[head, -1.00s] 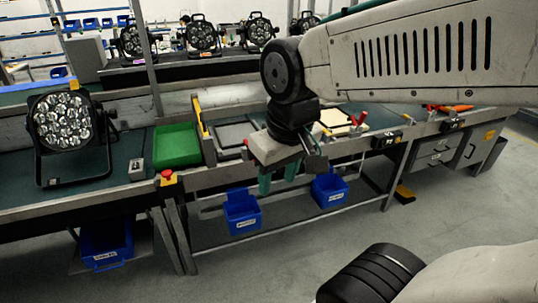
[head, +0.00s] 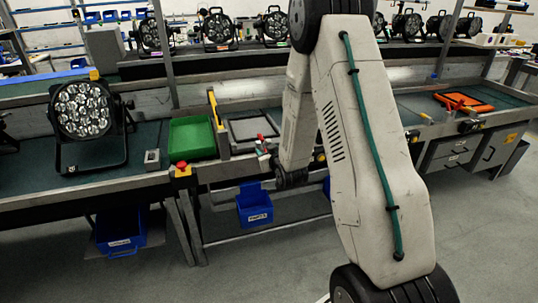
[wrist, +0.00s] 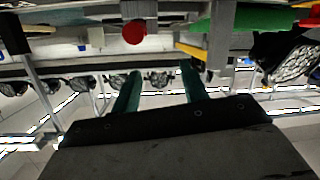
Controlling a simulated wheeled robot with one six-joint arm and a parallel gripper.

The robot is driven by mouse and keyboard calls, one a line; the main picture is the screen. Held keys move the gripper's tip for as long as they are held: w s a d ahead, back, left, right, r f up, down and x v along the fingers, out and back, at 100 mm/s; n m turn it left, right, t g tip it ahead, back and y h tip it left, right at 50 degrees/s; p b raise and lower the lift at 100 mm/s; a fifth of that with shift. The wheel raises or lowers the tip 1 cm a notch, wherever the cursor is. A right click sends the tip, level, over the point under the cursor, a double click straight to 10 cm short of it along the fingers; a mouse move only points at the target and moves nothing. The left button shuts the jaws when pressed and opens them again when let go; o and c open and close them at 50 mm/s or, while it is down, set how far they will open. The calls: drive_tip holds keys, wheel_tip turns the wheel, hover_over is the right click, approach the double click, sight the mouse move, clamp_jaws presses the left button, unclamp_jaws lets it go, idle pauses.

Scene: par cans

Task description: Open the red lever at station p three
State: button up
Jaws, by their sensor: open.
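A red lever (head: 261,137) stands on the front edge of the bench, right of the yellow post. In the wrist view, which looks upside down, a round red knob (wrist: 134,32) shows beyond the fingers, left of centre; it seems to belong to this lever. My gripper (wrist: 161,68) has its two green fingers apart with nothing between them. The knob is apart from the fingers. In the head view my arm covers the gripper and part of the bench front. I cannot read any station label.
A green tray (head: 191,138), a yellow post (head: 215,108) and a red stop button (head: 182,166) are left of the lever. A par can (head: 84,115) stands farther left. A blue bin (head: 255,208) sits below the bench. An orange object (head: 463,102) lies at right. The floor in front is clear.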

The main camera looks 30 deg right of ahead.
wheel_tip(320, 180, down, 6)
drive_tip(key=s+d+t+h, duration=0.1)
drive_tip(key=s+d+t, duration=0.1)
drive_tip(key=t, duration=0.1)
drive_tip(key=x, duration=0.7)
drive_tip(key=shift+w+d, duration=0.25)
drive_tip(key=shift+d, duration=0.1)
clamp_jaws()
